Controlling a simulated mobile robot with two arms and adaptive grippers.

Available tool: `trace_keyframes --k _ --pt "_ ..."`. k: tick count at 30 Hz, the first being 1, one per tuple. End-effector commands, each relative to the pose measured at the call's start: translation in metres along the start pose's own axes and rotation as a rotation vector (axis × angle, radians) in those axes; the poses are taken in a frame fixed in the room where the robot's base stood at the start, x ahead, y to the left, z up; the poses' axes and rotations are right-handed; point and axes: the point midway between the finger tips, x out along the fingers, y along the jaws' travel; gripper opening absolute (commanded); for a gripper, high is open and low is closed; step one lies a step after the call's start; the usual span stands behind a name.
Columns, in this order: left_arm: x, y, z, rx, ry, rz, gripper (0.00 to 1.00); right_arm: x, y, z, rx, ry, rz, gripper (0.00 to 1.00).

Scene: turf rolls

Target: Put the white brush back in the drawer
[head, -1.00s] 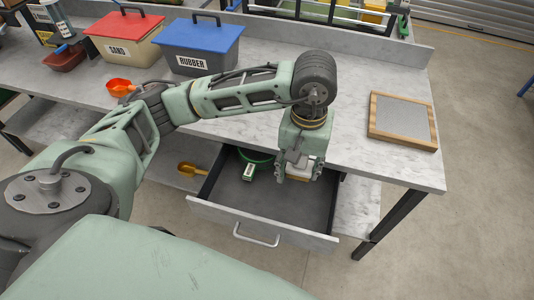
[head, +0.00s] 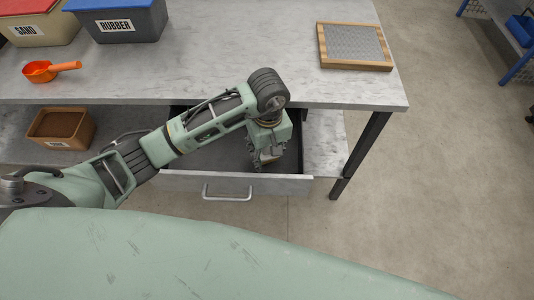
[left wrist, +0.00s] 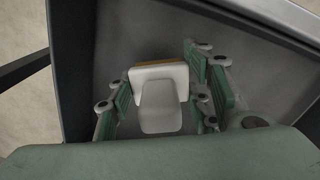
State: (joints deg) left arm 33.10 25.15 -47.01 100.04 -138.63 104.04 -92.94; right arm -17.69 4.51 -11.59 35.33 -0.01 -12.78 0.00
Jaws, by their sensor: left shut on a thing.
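My left gripper (head: 264,160) is over the open drawer (head: 285,186), near its right side. In the left wrist view its green fingers (left wrist: 163,108) are shut on the white brush (left wrist: 160,98), one on each side of it. The brush has a pale body, with a tan strip along its far edge. The grey drawer floor (left wrist: 245,52) shows behind it, but I cannot tell whether the brush touches it. In the head view the gripper mostly hides the brush. My right gripper is not in view.
The worktop (head: 215,75) overhangs the back of the drawer. An orange scoop (head: 48,70), the RUBBER bin (head: 120,24), the SAND bin (head: 35,30) and a wood-framed board (head: 355,46) stand on it. A brown box (head: 60,128) sits on the shelf at left.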

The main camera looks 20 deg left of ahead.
Motion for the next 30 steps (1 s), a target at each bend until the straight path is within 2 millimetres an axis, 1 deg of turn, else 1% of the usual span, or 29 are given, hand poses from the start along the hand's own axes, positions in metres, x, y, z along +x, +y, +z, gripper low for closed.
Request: trace_keyframes --k 1,3,5,11,16,17,23,30 --pt "0.008 0.0 0.002 -0.002 -0.006 -0.003 0.13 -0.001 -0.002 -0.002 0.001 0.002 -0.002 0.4" --pt "0.018 0.0 0.002 -0.001 -0.005 -0.001 0.13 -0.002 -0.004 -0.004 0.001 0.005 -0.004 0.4" --pt "0.023 0.0 0.001 0.0 -0.003 -0.002 0.13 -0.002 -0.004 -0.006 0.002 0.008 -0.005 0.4" --pt "0.023 0.0 0.0 0.001 0.0 0.0 0.13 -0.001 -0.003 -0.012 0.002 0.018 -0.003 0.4" --pt "0.028 0.0 0.0 0.001 0.0 0.0 0.13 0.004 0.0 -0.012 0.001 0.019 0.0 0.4" --pt "0.027 0.0 0.0 0.001 -0.001 0.001 0.48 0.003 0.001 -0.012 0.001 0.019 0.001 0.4" --pt "0.027 0.0 0.0 0.001 -0.001 0.0 0.65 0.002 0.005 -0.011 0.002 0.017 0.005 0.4" --pt "0.027 0.0 0.0 0.001 -0.001 0.0 0.65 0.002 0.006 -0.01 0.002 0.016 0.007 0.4"
